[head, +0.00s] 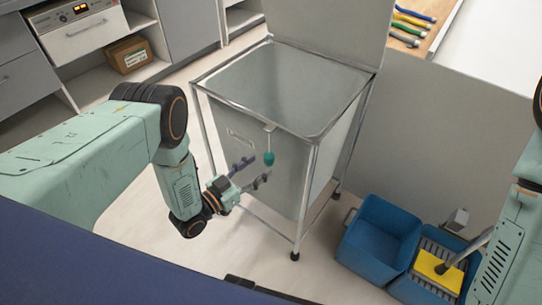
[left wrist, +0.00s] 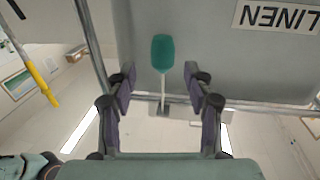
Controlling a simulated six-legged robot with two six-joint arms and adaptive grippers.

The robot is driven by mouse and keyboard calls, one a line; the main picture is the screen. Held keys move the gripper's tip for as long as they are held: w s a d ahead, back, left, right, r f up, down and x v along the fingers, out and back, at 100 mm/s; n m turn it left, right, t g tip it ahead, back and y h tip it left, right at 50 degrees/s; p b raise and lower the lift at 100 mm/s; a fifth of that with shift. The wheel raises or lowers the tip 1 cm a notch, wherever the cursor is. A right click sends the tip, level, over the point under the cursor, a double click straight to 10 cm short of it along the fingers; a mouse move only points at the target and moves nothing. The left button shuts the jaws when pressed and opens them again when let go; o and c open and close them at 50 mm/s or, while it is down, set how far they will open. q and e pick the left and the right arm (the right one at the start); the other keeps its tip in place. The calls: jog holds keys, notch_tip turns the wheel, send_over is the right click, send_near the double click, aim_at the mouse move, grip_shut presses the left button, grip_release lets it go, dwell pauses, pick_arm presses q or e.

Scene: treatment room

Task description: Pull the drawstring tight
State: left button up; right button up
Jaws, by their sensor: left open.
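A grey linen hamper in a steel frame (head: 232,89) stands ahead with its lid raised. A teal drawstring toggle (head: 269,158) hangs on a short pale cord from the front rim. My left gripper (head: 250,172) is open in front of the hamper, its fingertips close to the toggle. In the left wrist view the toggle (left wrist: 162,52) lines up between the spread fingers of my left gripper (left wrist: 160,88), with nothing gripped. The LINEN label (left wrist: 277,16) shows upside down there. My right arm shows at the right edge of the head view, its gripper out of sight.
Blue mop buckets (head: 380,235) with a yellow wringer part (head: 438,272) stand on the floor right of the hamper. Grey cabinets and a cardboard box (head: 128,55) are at the back left. A grey panel (head: 415,135) stands behind the buckets.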

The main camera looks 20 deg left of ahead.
aim_at(265, 161)
pick_arm(q)
jog(key=x, duration=0.3)
jog(key=b+x, duration=0.1)
jog(key=x, duration=0.1)
jog(key=shift+w+a+f, duration=0.1)
jog(key=shift+a+f, duration=0.05)
jog(key=shift+f, duration=0.2)
jog(key=shift+w+r, duration=0.15)
jog(key=shift+r, duration=0.1)
jog(key=shift+w+f, duration=0.1)
jog(key=shift+w+f, duration=0.1)
jog(key=shift+c, duration=0.8)
jog(key=c, duration=0.5)
grip_shut()
